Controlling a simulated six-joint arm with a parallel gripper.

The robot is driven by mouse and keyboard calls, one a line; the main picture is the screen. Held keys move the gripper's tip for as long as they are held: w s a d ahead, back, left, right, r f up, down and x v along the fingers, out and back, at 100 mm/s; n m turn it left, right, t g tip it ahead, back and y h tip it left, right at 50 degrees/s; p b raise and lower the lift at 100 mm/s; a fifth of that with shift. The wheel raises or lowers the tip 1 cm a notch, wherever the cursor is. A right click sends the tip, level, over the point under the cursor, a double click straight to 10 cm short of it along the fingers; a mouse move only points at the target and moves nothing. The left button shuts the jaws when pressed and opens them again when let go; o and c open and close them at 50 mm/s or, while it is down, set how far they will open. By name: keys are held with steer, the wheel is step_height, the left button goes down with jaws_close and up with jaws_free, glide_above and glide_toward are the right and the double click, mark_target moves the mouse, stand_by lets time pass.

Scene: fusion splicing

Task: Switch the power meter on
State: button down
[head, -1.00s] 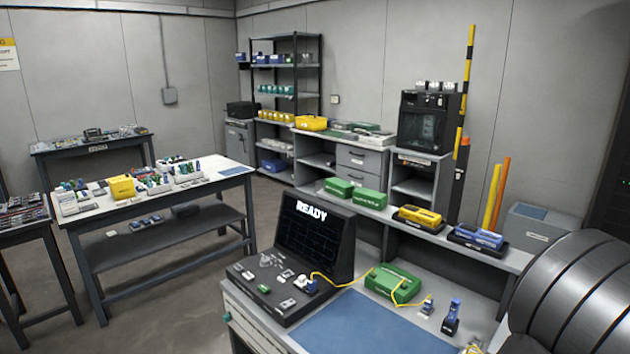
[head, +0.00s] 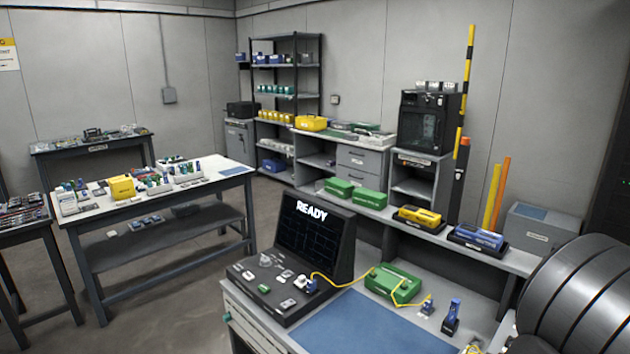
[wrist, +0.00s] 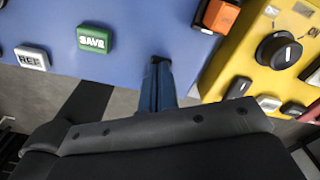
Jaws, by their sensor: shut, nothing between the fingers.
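The power meter appears to be the blue device (head: 478,237) in a black cradle on the raised shelf in the head view. Its blue face (wrist: 130,35) fills the top left of the wrist view, with a green SAVE button (wrist: 95,39), a white REF button (wrist: 32,58) and an orange button (wrist: 217,15) on it. My gripper (wrist: 158,62) is shut and empty, its tip at the lower edge of the blue face between the SAVE and orange buttons. I cannot tell whether it touches. The gripper is not visible in the head view.
A yellow device (head: 418,215) with a black knob (wrist: 279,51) and several buttons stands close beside the blue one. The splicer (head: 310,245) with a READY screen and a blue mat (head: 370,325) are on the bench below.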

steer(key=shift+f, duration=0.15)
steer(key=shift+r, duration=3.55)
steer(key=shift+f, duration=0.1)
step_height(320, 180, down, 7)
steer(key=shift+r, duration=0.1)
